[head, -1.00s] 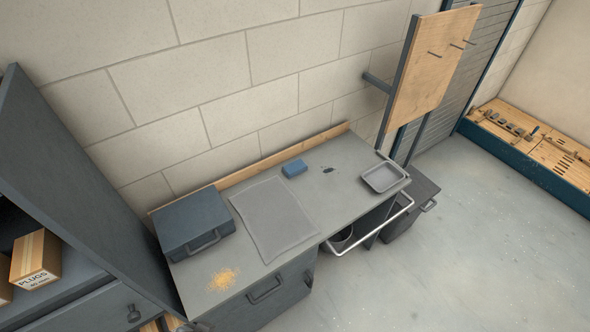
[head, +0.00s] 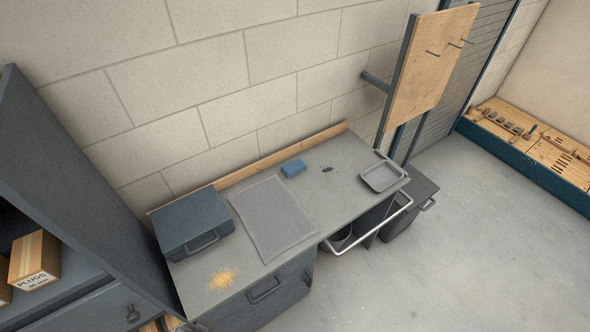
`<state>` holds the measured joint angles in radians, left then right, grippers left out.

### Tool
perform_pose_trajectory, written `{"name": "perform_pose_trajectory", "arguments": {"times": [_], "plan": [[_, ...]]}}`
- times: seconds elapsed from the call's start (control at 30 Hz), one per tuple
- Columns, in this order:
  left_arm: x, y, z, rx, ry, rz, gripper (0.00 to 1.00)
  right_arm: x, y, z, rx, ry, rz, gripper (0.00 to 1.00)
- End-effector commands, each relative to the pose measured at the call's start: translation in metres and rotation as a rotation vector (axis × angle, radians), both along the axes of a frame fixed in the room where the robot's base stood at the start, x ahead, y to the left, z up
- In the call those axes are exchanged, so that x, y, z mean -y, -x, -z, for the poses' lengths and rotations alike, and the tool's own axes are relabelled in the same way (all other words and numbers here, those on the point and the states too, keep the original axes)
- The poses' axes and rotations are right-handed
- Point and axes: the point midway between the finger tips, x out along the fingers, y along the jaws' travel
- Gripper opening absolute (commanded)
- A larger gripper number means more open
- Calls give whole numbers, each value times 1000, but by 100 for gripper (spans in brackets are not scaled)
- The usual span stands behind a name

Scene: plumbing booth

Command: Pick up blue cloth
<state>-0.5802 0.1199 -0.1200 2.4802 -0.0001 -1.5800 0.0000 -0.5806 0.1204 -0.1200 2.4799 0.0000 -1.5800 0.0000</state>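The blue cloth (head: 293,168) is a small folded block on the grey workbench (head: 335,195), near its back edge. It lies just behind the upper right corner of a flat grey mat (head: 274,217). Nothing covers it. Neither of my grippers shows in the head view.
A dark toolbox (head: 192,222) stands at the bench's left end, with spilled yellowish crumbs (head: 223,279) in front. A shallow metal tray (head: 382,177) sits at the right end, and a small dark smudge (head: 327,169) lies behind it to the left. A tall cabinet (head: 75,180) stands at left.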

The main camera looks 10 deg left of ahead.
Motion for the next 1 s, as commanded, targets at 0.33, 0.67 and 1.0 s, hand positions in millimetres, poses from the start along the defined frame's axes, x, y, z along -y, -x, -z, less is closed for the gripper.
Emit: {"name": "perform_pose_trajectory", "arguments": {"times": [0.33,0.67,1.0], "plan": [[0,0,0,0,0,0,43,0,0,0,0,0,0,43],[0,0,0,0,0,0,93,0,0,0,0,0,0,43],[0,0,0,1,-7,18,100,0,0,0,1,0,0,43]]}}
